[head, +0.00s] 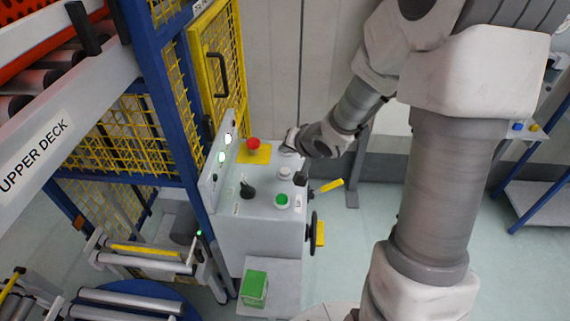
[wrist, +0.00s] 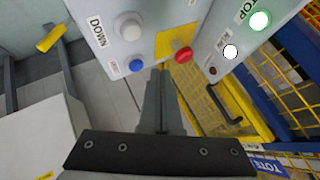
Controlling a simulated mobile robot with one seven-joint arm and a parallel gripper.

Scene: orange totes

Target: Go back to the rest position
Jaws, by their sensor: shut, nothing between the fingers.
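My gripper shows at the bottom middle of the wrist view (wrist: 162,80). Its dark fingers are together with nothing between them. In the head view my arm reaches in from the right, and its wrist is over the back right edge of a grey control console (head: 262,222). The wrist view looks past the fingers at the console's buttons: a white one by the DOWN label (wrist: 128,27), a blue one (wrist: 137,65) and a red mushroom button on a yellow plate (wrist: 183,54). Whether the fingertips touch the console cannot be told.
A yellow mesh gate (head: 215,62) and a roller deck (head: 95,75) stand at left. A green box (head: 254,288) sits below. Open floor (head: 385,215) lies right of the console.

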